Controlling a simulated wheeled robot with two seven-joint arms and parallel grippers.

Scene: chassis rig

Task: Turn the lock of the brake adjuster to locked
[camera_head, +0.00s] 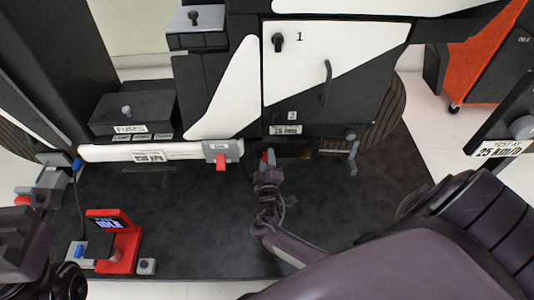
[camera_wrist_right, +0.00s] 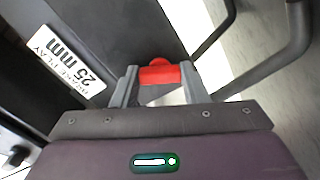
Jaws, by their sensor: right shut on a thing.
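My right gripper (camera_head: 266,168) reaches in under the white panel marked 1, at the lower edge of the black housing. In the right wrist view its two grey fingers (camera_wrist_right: 159,84) are shut on a red handle (camera_wrist_right: 160,73), with a rounded red end beyond it. The handle's red also shows in the head view (camera_head: 269,154), mostly covered by the gripper. A white label reading "brake play 25 mm" (camera_wrist_right: 66,60) is beside it. The handle's lock position cannot be read. My left arm shows at the lower left, but its fingers do not show.
Another red handle (camera_head: 221,163) hangs left of the gripper, by a white bar (camera_head: 110,152). A grey lever (camera_head: 353,150) is to the right. A red device with a screen (camera_head: 113,240) stands at the lower left. Dark open floor lies between.

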